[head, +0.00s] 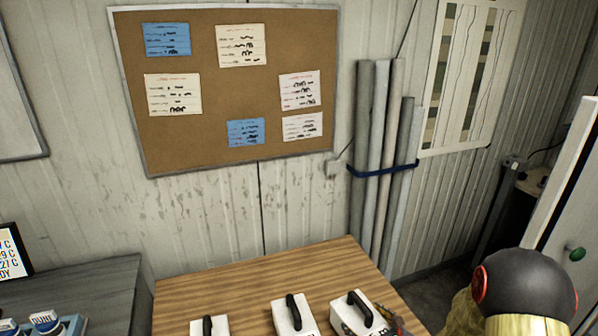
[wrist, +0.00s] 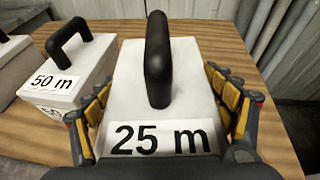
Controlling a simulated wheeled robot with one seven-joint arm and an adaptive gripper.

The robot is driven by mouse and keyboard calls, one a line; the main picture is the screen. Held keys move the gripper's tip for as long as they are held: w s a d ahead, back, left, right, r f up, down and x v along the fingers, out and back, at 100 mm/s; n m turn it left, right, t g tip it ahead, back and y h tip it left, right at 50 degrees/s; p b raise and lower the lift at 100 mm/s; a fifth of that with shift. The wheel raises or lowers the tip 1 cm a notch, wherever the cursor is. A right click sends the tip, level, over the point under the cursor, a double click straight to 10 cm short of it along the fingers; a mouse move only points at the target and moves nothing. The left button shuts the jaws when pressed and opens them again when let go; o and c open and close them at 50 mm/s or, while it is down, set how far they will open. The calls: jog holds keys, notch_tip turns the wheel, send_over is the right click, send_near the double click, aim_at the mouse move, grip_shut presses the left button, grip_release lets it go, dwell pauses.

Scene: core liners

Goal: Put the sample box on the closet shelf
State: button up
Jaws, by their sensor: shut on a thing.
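A white sample box with a black handle and a "25 m" label (wrist: 195,85) is between the yellow-padded fingers of my gripper (wrist: 162,82) in the wrist view. The fingers are shut on its two sides. In the head view this box (head: 345,318) is the rightmost on the wooden table, with part of a finger at its right. I cannot tell whether it touches the table. A similar box marked "50 m" (wrist: 65,91) stands to its left. A white panel with a green knob (head: 573,254), perhaps the closet door, is at the far right; no shelf shows.
The wooden table (head: 260,276) carries two other white boxes, the middle one (head: 286,317) and the left one (head: 197,327). Grey pipes (head: 384,170) strapped together stand behind the table's right corner. A grey bench (head: 90,285) is at left. My arm fills the lower right.

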jog(key=shift+w+d+f+m+h, duration=0.15)
jog(key=shift+d+m+h, duration=0.15)
jog(key=shift+d, duration=0.2)
jog(key=shift+s+d+f+m+h, duration=0.1)
jog(key=shift+d+f+m+h, duration=0.15)
jog(key=shift+d, duration=0.2)
jog(key=shift+m+t+h, duration=0.4)
jog(key=shift+m+h, duration=0.05)
jog(key=shift+h, duration=0.2)
jog(key=r, duration=0.1)
jog(key=w+r, duration=0.1)
jog(key=r, duration=0.3)
jog(key=shift+w+d+r, duration=0.1)
jog(key=shift+w+d, duration=0.1)
jog(key=shift+d, duration=0.15)
jog(key=shift+w+a+r, duration=0.25)
jog(key=shift+a+r, duration=0.25)
jog(key=shift+r, duration=1.15)
jog(key=shift+w+a+r, duration=0.25)
jog(key=shift+a+r, duration=0.2)
jog(key=shift+r, duration=1.25)
jog(key=shift+w+a+r, duration=0.25)
jog(key=shift+a+r, duration=0.25)
jog(key=shift+r, duration=1.15)
